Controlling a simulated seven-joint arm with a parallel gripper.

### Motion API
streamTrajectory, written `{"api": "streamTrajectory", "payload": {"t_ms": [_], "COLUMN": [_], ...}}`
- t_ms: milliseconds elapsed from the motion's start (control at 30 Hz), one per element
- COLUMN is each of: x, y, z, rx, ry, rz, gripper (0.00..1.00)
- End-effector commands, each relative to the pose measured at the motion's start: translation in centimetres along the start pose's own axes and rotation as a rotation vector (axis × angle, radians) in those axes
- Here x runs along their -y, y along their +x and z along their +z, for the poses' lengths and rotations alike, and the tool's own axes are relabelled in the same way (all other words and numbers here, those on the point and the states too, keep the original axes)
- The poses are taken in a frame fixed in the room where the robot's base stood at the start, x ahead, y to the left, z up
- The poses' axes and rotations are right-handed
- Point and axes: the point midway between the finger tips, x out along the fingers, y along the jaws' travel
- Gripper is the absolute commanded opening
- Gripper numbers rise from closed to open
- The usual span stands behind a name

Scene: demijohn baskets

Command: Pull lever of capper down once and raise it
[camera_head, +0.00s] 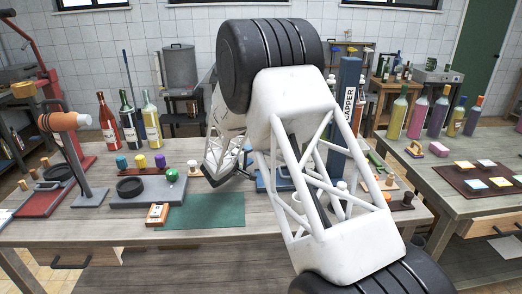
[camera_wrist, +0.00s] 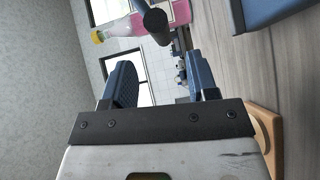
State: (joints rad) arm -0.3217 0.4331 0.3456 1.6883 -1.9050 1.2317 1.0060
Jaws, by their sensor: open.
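The blue capper column (camera_head: 348,95), marked CAPPER, stands upright on the table behind my arm in the head view. Part of a blue base (camera_head: 266,180) shows low behind the arm. A dark rod with a round end (camera_wrist: 155,20), which looks like the capper's lever handle, shows in the wrist view ahead of my fingers. My gripper (camera_wrist: 160,68) is open, its two blue-grey fingers apart with nothing between them. The rod lies beyond the fingertips; I cannot tell the exact gap. In the head view my arm hides most of the capper and its lever.
A pink bottle with a yellow cap (camera_wrist: 122,28) shows beyond the rod. A second table (camera_head: 455,207) stands right.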

Motion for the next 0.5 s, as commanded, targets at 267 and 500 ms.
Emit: {"api": "streamTrajectory", "payload": {"t_ms": [267, 500], "x": [0.0, -0.1], "y": [0.3, 2.0], "z": [0.1, 0.1], "rx": [0.001, 0.002], "ry": [0.000, 0.000], "rz": [-0.001, -0.001], "gripper": [0.54, 0.54]}}
